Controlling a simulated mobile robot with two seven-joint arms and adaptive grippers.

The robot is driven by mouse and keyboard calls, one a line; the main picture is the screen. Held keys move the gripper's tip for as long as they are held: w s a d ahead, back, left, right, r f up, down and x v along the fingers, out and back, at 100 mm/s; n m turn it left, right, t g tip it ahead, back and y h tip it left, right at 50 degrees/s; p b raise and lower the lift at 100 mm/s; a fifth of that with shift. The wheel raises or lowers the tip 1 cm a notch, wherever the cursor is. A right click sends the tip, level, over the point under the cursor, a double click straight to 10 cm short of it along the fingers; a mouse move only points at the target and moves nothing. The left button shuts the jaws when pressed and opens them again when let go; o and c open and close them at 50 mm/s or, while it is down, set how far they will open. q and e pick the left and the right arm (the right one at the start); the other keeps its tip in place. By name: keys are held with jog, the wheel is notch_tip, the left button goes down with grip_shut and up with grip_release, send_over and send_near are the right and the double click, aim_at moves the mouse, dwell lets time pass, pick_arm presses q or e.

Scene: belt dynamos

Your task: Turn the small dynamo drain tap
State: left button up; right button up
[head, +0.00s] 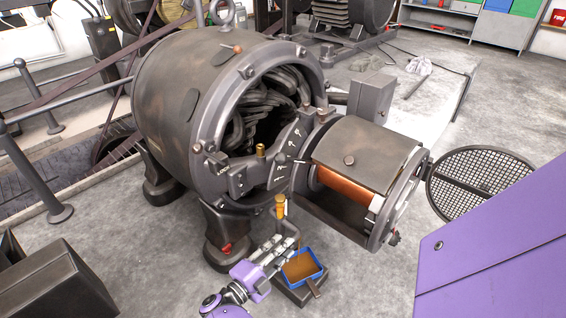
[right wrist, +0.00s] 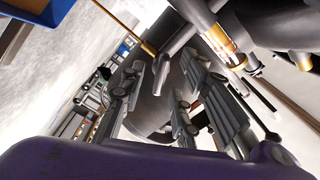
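My right gripper (head: 285,246) is at the lower middle of the head view, beside the dark dynamo (head: 165,105). Its fingers are apart in the right wrist view (right wrist: 180,95), with no held thing clear between them. Just above it stands a pipe fitting with an amber and brass part (head: 280,207); it is close up in the right wrist view (right wrist: 222,40). A small red handle (head: 227,248) sits low on the dynamo's foot. I cannot tell for sure which of these belongs to the drain tap. My left gripper is not in view.
A blue tray with brown contents (head: 320,273) stands just right of the gripper; its edge also shows in the right wrist view (right wrist: 60,10). An opened copper-wound drum (head: 345,188) juts out above. A round mesh cover (head: 478,182) is at right. Railings (head: 35,175) stand left.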

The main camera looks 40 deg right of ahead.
jog(key=a, duration=1.1)
jog(key=shift+s+a, duration=0.3)
jog(key=shift+r, duration=0.1)
